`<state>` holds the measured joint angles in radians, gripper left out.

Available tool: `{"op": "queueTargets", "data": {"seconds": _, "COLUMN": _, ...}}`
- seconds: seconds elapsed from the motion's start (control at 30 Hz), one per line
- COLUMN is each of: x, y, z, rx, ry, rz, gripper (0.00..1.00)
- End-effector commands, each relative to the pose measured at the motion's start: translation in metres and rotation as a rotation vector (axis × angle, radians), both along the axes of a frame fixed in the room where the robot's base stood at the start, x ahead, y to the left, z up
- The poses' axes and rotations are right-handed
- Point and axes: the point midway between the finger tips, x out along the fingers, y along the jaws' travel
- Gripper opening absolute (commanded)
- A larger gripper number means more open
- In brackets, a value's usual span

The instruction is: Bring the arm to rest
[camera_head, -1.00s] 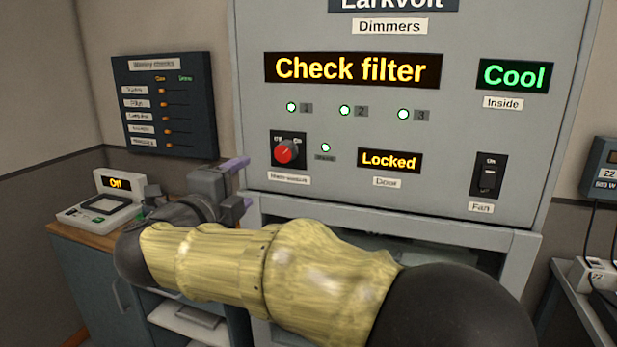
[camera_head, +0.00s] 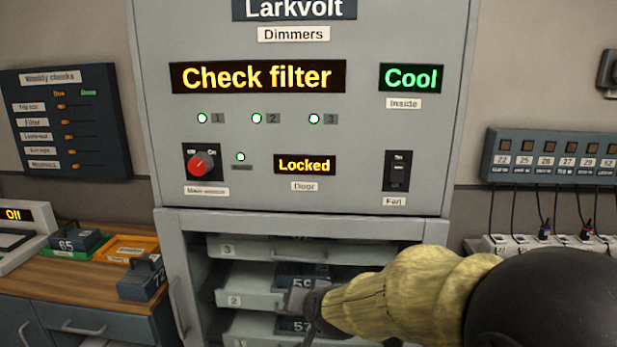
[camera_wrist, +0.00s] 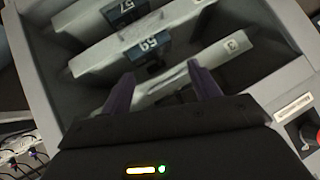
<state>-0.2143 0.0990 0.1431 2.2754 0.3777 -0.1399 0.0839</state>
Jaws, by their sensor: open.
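My gripper (camera_head: 303,298) is in front of the open lower bay of the grey dimmer cabinet (camera_head: 300,190), at the lower middle of the head view. My yellow-sleeved arm reaches in from the right and hides part of the bay. In the wrist view my gripper (camera_wrist: 163,82) has two purple fingers spread apart with nothing visibly held between them. A dark module marked 59 (camera_wrist: 148,48) sits on a shelf beyond the fingertips. I cannot tell whether they touch. A module marked 57 (camera_wrist: 124,12) sits on another shelf farther off.
The cabinet panel reads Check filter, Cool and Locked, with a red knob (camera_head: 201,165) and a fan switch (camera_head: 397,171). At left a wooden counter (camera_head: 75,278) holds module 65 (camera_head: 72,241), module 72 (camera_head: 142,279) and trays. Sockets with cables (camera_head: 545,240) are at right.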

Motion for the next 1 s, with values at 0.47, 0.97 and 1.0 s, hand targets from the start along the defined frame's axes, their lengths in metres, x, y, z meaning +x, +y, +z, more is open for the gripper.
{"op": "queueTargets", "data": {"seconds": 0.47, "x": -0.143, "y": -0.143, "z": -0.100, "rx": -0.305, "ry": 0.535, "rz": 0.071, "gripper": 0.62}}
{"op": "queueTargets", "data": {"seconds": 0.97, "x": -0.166, "y": -0.157, "z": -0.036, "rx": -0.332, "ry": 0.611, "rz": 0.085, "gripper": 0.62}}
{"op": "queueTargets", "data": {"seconds": 1.0, "x": -0.166, "y": -0.157, "z": -0.026, "rx": -0.332, "ry": 0.611, "rz": 0.085, "gripper": 0.62}}
